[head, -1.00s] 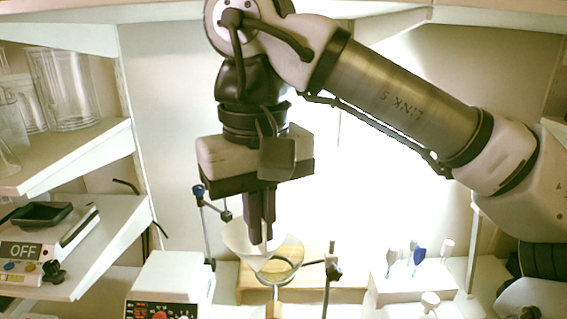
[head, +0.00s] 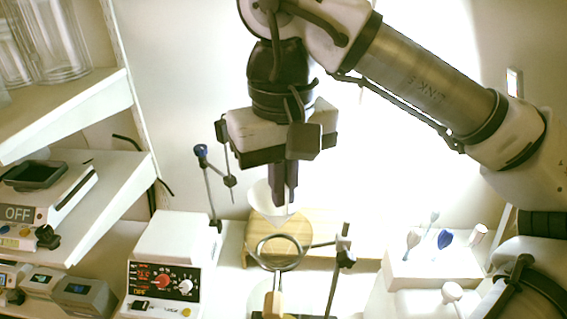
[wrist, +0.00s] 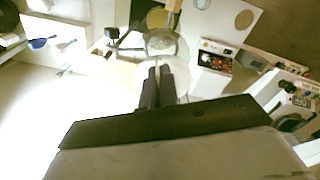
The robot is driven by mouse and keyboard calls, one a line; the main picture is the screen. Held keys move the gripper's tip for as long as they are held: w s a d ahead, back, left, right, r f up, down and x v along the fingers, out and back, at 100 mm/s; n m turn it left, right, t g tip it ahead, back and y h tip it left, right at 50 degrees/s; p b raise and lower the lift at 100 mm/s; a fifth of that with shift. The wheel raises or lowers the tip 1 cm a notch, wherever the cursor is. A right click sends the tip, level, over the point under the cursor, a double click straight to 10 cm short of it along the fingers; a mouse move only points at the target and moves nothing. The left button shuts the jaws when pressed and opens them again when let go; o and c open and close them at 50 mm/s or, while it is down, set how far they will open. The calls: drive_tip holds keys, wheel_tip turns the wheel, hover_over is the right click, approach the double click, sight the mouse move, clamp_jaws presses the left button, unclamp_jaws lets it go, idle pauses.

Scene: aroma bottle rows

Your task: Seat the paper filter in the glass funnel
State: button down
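My gripper (head: 284,200) points down with its fingers close together on the wall of the white paper filter (head: 264,203), a cone with its point down. The filter hangs in the air above and slightly behind the metal ring (head: 300,253) of a stand, apart from it. In the wrist view, my fingers (wrist: 158,72) reach into the pale filter (wrist: 180,74). A clear round glass rim, seemingly the glass funnel (wrist: 160,43), shows just beyond the fingertips. In the head view the funnel's glass is hard to make out within the ring.
A stand rod with a blue knob (head: 208,180) rises at left, and a clamp rod (head: 335,280) at right. A white hotplate-like box (head: 165,270) stands left. A white rack (head: 430,262) holds spatula-like tools at right.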

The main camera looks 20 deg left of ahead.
sight(284, 222)
wheel_tip(284, 222, down, 3)
drive_tip(key=shift+w+f+b, duration=0.1)
drive_tip(key=shift+b, duration=0.3)
drive_tip(key=shift+f+b, duration=2.1)
drive_tip(key=shift+f, duration=0.85)
drive_tip(key=c, duration=1.6)
unclamp_jaws()
drive_tip(key=shift+r, duration=0.1)
wheel_tip(284, 222, up, 12)
drive_tip(key=shift+f+p, duration=0.1)
drive_tip(key=shift+p, duration=0.2)
